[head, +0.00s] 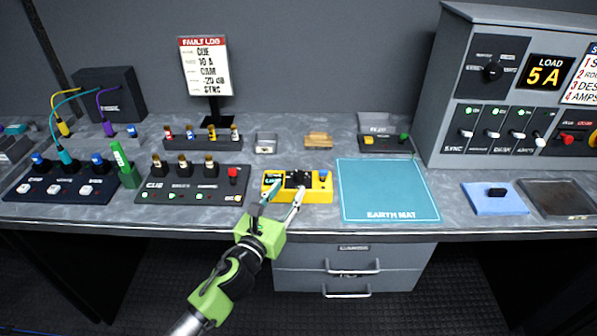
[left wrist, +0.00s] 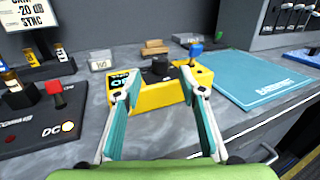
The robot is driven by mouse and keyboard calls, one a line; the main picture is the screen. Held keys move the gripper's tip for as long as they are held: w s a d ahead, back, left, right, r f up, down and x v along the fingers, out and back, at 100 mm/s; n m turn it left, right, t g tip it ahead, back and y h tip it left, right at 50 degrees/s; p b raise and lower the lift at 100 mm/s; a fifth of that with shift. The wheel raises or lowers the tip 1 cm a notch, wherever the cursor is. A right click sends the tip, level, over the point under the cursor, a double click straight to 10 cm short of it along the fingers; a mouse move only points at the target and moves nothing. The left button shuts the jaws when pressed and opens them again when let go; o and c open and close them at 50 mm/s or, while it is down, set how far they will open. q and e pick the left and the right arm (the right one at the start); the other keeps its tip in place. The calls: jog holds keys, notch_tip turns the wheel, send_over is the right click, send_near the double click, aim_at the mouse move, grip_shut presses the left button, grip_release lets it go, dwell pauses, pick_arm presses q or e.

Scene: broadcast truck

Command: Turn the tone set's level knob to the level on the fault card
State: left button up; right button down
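My left gripper (head: 281,198) reaches in from the front. Its fingers are open, one to each side of the knob as seen from the wrist, not closed on it. The display reading is too small to tell. The fault card (head: 206,66) stands at the back and reads "-20 dB" among its lines. My right gripper is not in view.
A dark cue panel (head: 192,197) with a red switch stands left of the tone set. A teal earth mat (head: 388,190) lies to the right. A small grey block (head: 266,143) and a wooden block (head: 318,140) sit behind. A grey load console (head: 465,120) stands at right.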

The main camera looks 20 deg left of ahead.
aim_at(296, 177)
pick_arm(q)
jog(key=w, duration=0.8)
jog(key=shift+d, duration=0.35)
grip_shut()
